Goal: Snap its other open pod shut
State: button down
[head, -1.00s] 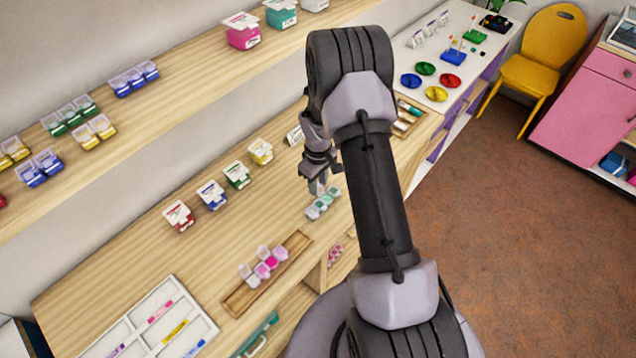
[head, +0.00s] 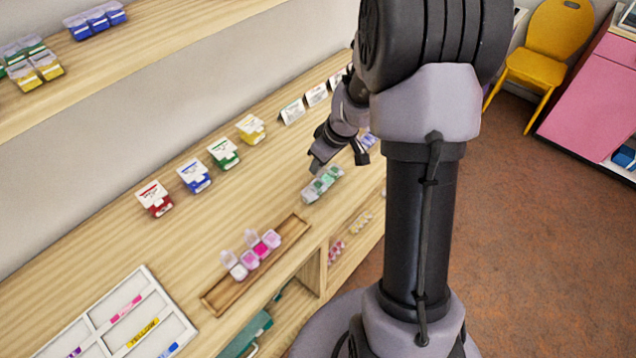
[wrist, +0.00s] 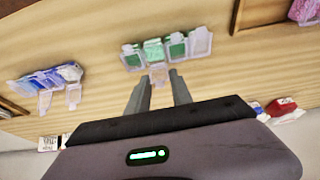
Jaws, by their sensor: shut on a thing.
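A strip of green pods with clear lids (head: 323,185) lies on the wooden worktop. My gripper (wrist: 160,76) is shut on this lid, one finger on each side. In the head view my gripper (head: 338,162) is at the strip's back edge. Exact contact between fingers and lid is hard to make out.
A blue strip with two lids out (wrist: 50,80) lies to the left in the wrist view. A wooden tray (head: 213,300) holds a pink strip (head: 250,255) with raised lids. Small coloured boxes (head: 223,154) stand along the back. Bare worktop lies between them.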

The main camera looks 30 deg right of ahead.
aim_at(330, 170)
jog(key=f+b, duration=0.1)
jog(key=b, duration=0.2)
jog(key=f+t+b, duration=0.1)
jog(key=b, duration=0.2)
jog(key=shift+s+d+t, duration=0.15)
jog(key=shift+s+t, duration=0.15)
jog(key=shift+s, duration=0.1)
jog(key=t+b, duration=0.1)
jog(key=r+y+b, duration=0.1)
jog(key=b, duration=0.1)
jog(key=shift+s+d+t, duration=0.1)
jog(key=shift+s+t, duration=0.25)
jog(key=shift+t, duration=0.05)
jog(key=shift+s+d+r+t+y, duration=0.15)
jog(key=shift+t+y, duration=0.1)
jog(key=shift+t, duration=0.25)
jog(key=shift+s+r+t+y, duration=0.15)
jog(key=shift+t+y, duration=0.1)
jog(key=shift+t, duration=0.25)
jog(key=shift+s+d+f+t+y, duration=0.1)
jog(key=shift+s+t+y, duration=0.1)
jog(key=shift+t, duration=0.3)
jog(key=shift+s+f+t+y, duration=0.1)
jog(key=shift+t+y, duration=0.1)
jog(key=shift+t, duration=0.3)
jog(key=c, duration=1.1)
grip_release()
